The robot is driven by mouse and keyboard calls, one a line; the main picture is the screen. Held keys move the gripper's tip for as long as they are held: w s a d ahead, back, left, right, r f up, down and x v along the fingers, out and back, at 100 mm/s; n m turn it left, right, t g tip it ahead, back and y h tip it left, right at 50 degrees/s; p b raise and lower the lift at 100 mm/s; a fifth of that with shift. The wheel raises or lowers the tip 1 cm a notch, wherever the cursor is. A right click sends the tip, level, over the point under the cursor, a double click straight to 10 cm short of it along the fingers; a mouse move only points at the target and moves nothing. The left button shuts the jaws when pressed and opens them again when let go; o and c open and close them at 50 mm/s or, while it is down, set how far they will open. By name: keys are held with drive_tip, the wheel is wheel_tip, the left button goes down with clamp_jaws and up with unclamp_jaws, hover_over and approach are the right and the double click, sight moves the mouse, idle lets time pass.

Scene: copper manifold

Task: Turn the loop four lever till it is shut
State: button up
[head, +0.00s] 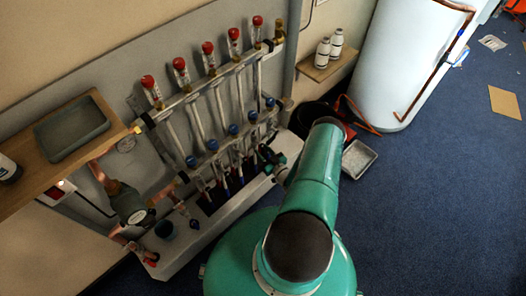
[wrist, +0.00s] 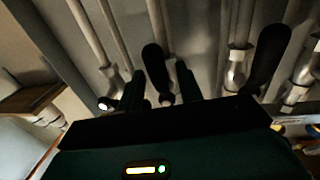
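In the head view the manifold (head: 190,100) stands against the wall at left, with a row of red-capped flow meters and blue valve knobs below. My green arm reaches to its right end, and my gripper (head: 272,158) is low among the valves there. In the wrist view my gripper (wrist: 160,88) has its two dark fingers apart. A black lever (wrist: 154,62) shows between the fingers, with a gap on both sides; I cannot tell its depth. Another black lever (wrist: 268,58) stands tilted to the right. I see no loop numbers, so which is loop four is unclear.
A wooden shelf (head: 322,68) with two white bottles (head: 329,49) and a white tank (head: 392,70) stand right of the manifold. A black bucket (head: 312,113) and a grey tray (head: 358,159) are near my arm. Blue floor at right is mostly clear.

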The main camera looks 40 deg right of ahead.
drive_tip(key=shift+w, duration=0.25)
clamp_jaws()
drive_tip(key=m, duration=0.1)
drive_tip(key=a+m, duration=0.1)
drive_tip(key=m, duration=0.1)
drive_tip(key=shift+r, duration=0.1)
drive_tip(key=shift+s+a+r+m+g+y, duration=0.1)
drive_tip(key=shift+a+r+m+g+y, duration=0.3)
drive_tip(key=shift+m, duration=1.9)
drive_tip(key=shift+w+a+r+m+g+y, duration=0.1)
drive_tip(key=shift+a+r+m+y, duration=0.6)
drive_tip(key=shift+m, duration=1.6)
drive_tip(key=shift+s+a+r+m+g+y, duration=0.2)
drive_tip(key=shift+r+m, duration=0.5)
drive_tip(key=shift+m, duration=1.6)
drive_tip(key=shift+w+a+r, duration=0.1)
